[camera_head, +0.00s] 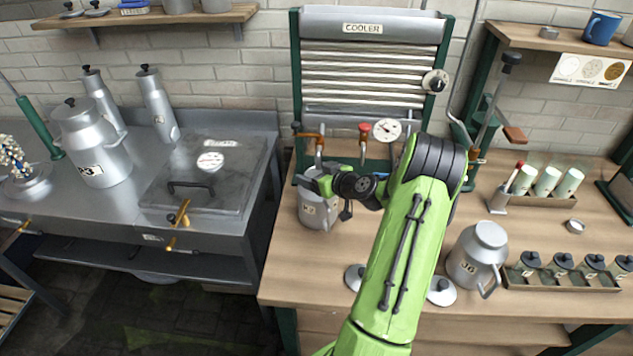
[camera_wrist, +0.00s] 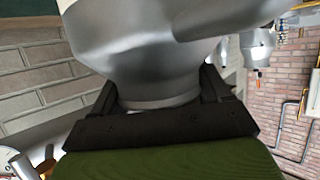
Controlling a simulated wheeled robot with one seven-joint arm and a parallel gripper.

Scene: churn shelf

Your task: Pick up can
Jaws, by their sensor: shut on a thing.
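A grey metal can (camera_head: 316,214) with a pale label is at the left of the wooden counter, in front of the cooler. My gripper (camera_head: 335,184) reaches it from the right and covers its upper part. In the wrist view the same can (camera_wrist: 155,50) fills the middle, with its narrow neck between the two black fingers of my gripper (camera_wrist: 160,98). The gripper is shut on it. I cannot tell whether the can's base touches the counter. A second grey can (camera_head: 476,256) with a label stands upright on the counter, right of my arm.
The cooler (camera_head: 370,25) with a gauge and taps stands behind the held can. Round metal lids (camera_head: 441,292) lie near the counter's front edge. A rack of jars (camera_head: 565,280) is at the right. A steel bench with a larger can (camera_head: 92,150) is across a gap at left.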

